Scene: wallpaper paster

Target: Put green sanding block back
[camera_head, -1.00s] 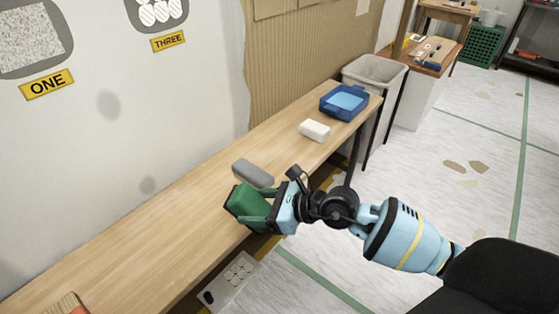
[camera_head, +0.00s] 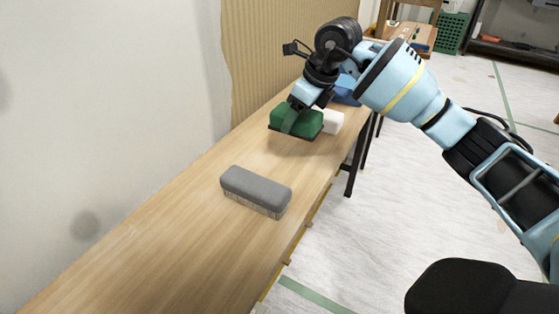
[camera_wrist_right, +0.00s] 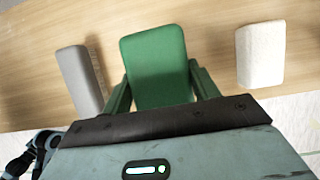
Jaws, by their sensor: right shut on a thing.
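The green sanding block (camera_head: 310,121) has a dark underside and is held in my right gripper (camera_head: 291,117), whose fingers are shut on its sides. It is level, at the table's far part, partly in front of a white block (camera_head: 332,121). I cannot tell whether it touches the table. In the right wrist view, the green block (camera_wrist_right: 155,65) sits between the fingers, with a grey brush (camera_wrist_right: 79,80) to its left and the white block (camera_wrist_right: 260,54) to its right, both apart from it. My left gripper is not in view.
The grey brush (camera_head: 256,190) with bristles down lies on the long wooden table (camera_head: 190,215). A blue tray (camera_head: 347,90) stands behind the white block, partly hidden by my right arm. The wall runs along the table's left side. The near table top is clear.

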